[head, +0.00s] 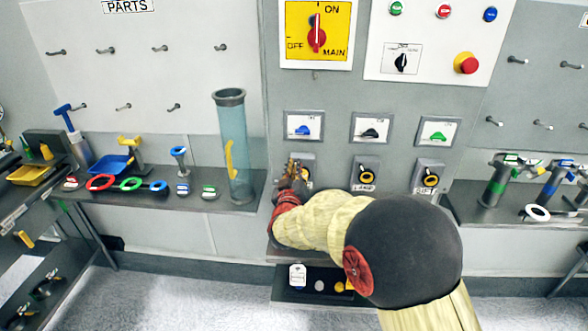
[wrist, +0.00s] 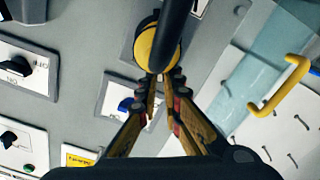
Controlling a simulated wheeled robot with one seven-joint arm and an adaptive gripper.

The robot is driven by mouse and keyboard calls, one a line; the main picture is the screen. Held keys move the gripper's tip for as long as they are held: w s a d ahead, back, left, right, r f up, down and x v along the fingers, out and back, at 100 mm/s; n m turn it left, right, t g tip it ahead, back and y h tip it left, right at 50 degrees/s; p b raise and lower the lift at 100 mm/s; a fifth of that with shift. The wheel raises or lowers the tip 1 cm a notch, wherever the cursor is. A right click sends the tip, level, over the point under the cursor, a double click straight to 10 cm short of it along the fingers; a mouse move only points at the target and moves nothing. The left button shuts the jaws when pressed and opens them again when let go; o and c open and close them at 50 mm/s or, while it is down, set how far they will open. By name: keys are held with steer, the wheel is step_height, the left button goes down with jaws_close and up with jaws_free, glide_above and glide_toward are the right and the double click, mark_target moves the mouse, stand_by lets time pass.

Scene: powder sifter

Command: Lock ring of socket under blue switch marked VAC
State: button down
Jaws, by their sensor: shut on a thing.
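The blue switch (head: 303,130) sits on a white plate on the grey panel; it also shows in the wrist view (wrist: 126,104). Directly below it is a socket plate (head: 308,160), mostly hidden by my gripper (head: 293,177) in the head view. In the wrist view, the socket's yellow lock ring (wrist: 146,48) lies at the tips of my gripper (wrist: 158,78). The fingers are closed together on the ring's edge. A thick black part (wrist: 175,30) crosses in front of the ring and hides some of it. The ring's turn angle is hard to tell.
Two similar yellow-ringed sockets, one under the black switch (head: 366,174) and one under the green switch (head: 430,178), are to the right. A clear blue tube (head: 233,150) with a yellow handle stands close on the left. A low shelf (head: 318,291) is below.

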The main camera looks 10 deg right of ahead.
steer(key=m+b, duration=0.1)
steer(key=d+m+b, duration=0.1)
steer(key=m+b, duration=0.1)
steer(key=d+m+b, duration=0.1)
steer(key=m, duration=0.1)
steer(key=shift+s, duration=0.35)
steer(key=m+b, duration=0.2)
steer(key=d+m+b, duration=0.1)
steer(key=m+b, duration=0.1)
steer(key=d+m+b, duration=0.1)
steer(key=m+b, duration=0.1)
steer(key=shift+s+d+f, duration=0.15)
steer(key=shift+s+f, duration=0.05)
steer(key=shift+s, duration=0.2)
steer(key=c, duration=2)
jaws_free()
steer(key=shift+o, duration=0.2)
glide_toward(310, 161)
steer(key=v, duration=0.5)
steer(key=shift+s, duration=0.35)
